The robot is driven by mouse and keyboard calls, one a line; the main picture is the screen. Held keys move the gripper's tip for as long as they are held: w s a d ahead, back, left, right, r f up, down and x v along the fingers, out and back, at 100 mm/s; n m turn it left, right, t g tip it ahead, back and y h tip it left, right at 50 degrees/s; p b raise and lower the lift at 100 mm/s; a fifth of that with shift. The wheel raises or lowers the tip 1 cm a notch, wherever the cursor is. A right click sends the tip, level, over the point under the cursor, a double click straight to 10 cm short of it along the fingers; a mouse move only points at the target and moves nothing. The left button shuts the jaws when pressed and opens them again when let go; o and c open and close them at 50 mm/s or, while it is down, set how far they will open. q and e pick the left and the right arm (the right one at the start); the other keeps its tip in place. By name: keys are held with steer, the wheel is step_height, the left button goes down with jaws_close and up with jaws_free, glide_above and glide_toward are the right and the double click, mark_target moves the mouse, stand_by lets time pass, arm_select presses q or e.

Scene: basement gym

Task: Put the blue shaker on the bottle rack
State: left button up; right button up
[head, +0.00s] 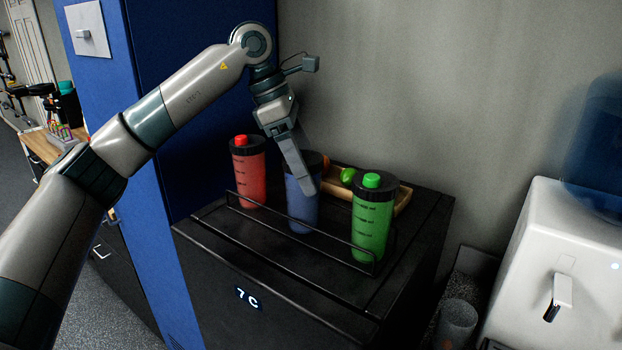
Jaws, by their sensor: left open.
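The blue shaker (301,213) stands upright on the black cabinet top, behind the front wire of the low black bottle rack (300,247). It is between the red shaker (249,178) and the green shaker (371,226). My left gripper (309,186) is open and points down at the blue shaker. One finger lies in front of its upper body and hides part of its dark lid. The other finger is hidden, and I cannot tell whether the fingers touch the shaker. My right gripper is not in view.
A wooden tray (402,200) with green and orange round items is behind the shakers, close to the wall. A tall blue locker (200,100) stands left of the black cabinet (212,262). A white water dispenser (560,240) is at the right.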

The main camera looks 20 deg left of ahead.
arm_select(q)
steer(key=b+v, duration=0.1)
steer(key=v, duration=0.3)
steer(key=shift+a+r, duration=0.15)
steer(key=shift+r, duration=0.2)
steer(key=v, duration=0.3)
steer(key=shift+r+b, duration=0.2)
steer(key=shift+b, duration=0.1)
steer(key=shift+a+r, duration=0.2)
steer(key=shift+r, duration=0.2)
steer(key=shift+s, duration=0.1)
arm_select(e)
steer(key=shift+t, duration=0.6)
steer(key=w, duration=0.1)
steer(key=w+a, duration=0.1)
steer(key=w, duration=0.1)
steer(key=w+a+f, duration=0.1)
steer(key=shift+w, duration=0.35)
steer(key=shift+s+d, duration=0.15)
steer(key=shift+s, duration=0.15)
